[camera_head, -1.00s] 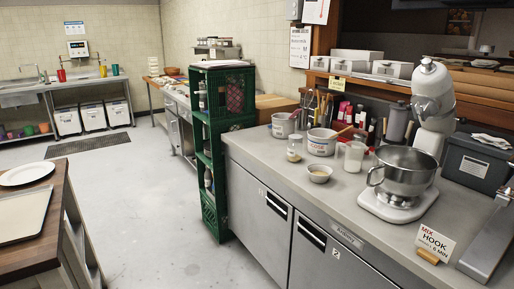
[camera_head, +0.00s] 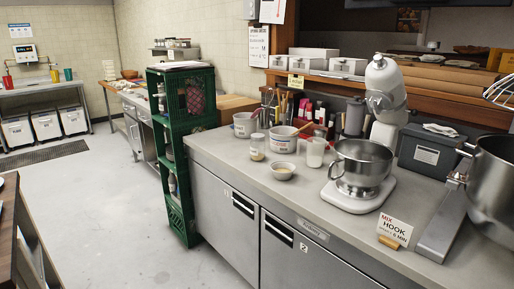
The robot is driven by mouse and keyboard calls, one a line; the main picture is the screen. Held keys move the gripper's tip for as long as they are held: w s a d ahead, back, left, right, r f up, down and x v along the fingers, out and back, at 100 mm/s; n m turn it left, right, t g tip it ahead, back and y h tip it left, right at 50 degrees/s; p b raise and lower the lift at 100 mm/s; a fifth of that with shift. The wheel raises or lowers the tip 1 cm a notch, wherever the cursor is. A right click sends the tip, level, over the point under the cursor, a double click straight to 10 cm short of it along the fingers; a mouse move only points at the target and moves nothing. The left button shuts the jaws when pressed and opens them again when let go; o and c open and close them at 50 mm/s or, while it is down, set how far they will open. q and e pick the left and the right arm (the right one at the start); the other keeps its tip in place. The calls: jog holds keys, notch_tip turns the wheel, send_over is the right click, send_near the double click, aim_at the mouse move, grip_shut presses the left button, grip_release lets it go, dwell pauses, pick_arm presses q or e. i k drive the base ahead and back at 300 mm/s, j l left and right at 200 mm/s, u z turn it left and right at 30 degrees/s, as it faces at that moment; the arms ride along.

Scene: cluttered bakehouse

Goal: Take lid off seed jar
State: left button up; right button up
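A small clear jar (camera_head: 257,147) with pale contents stands on the grey steel counter (camera_head: 232,152), left of the middle. A larger clear container (camera_head: 316,152) with whitish contents stands to its right. Both are small in view. I cannot tell which is the seed jar, or whether a lid sits on either one. Neither of my grippers is in view.
A stand mixer (camera_head: 385,100) with a steel bowl (camera_head: 362,160) is to the right. A green crate stack (camera_head: 178,200) stands at the counter's left end. Grey floor (camera_head: 120,215) is open at left.

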aim_at(257, 149)
jog(key=i+j, duration=0.5)
jog(key=i, duration=0.25)
jog(key=i+j+z, duration=0.15)
jog(key=i+j, duration=0.35)
jog(key=i, duration=0.2)
